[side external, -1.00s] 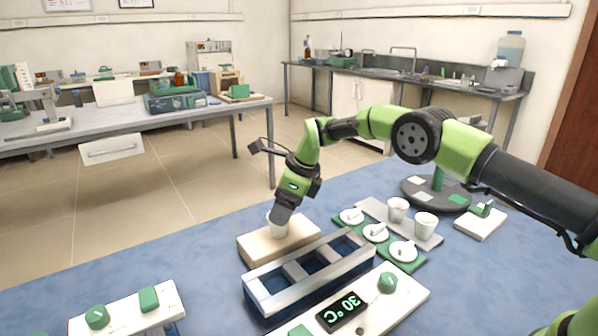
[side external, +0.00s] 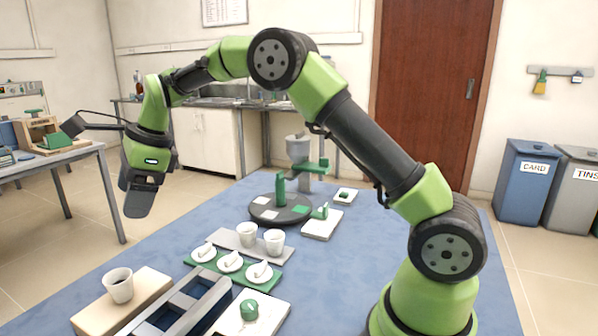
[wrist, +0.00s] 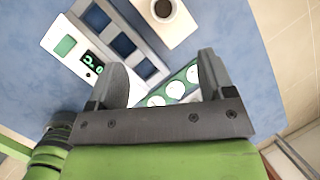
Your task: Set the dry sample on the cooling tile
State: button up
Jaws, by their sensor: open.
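A white crucible (side external: 119,286) with dark contents stands upright on the beige tile (side external: 150,286) at the lower left of the side view. In the wrist view the crucible (wrist: 163,9) and the tile (wrist: 178,33) show at the top edge, ahead of the fingers. My gripper (side external: 136,208) is raised well above the table, clear of the crucible. In the wrist view my gripper (wrist: 165,75) has its two fingers spread apart with nothing between them.
A furnace block with square blue wells (side external: 180,305) sits beside the tile. A green tray with several white lids (side external: 230,262) and a grey strip with two white cups (side external: 246,234) lie behind it. A dark round turntable (side external: 262,208) stands further back.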

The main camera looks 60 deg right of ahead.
jog(key=s+d+r+n+t, duration=0.1)
jog(key=s+r+n, duration=0.45)
jog(key=s, duration=0.25)
jog(key=s+r+n+t, duration=0.1)
jog(key=s+r+n, duration=0.45)
jog(key=s, duration=0.35)
jog(key=s+f+n+t+h, duration=0.1)
jog(key=s+f+n, duration=0.2)
jog(key=s+n, duration=0.5)
jog(key=s, duration=0.5)
jog(key=shift+d+f+n, duration=0.15)
jog(key=shift+d+n, duration=0.15)
jog(key=shift+d, duration=0.05)
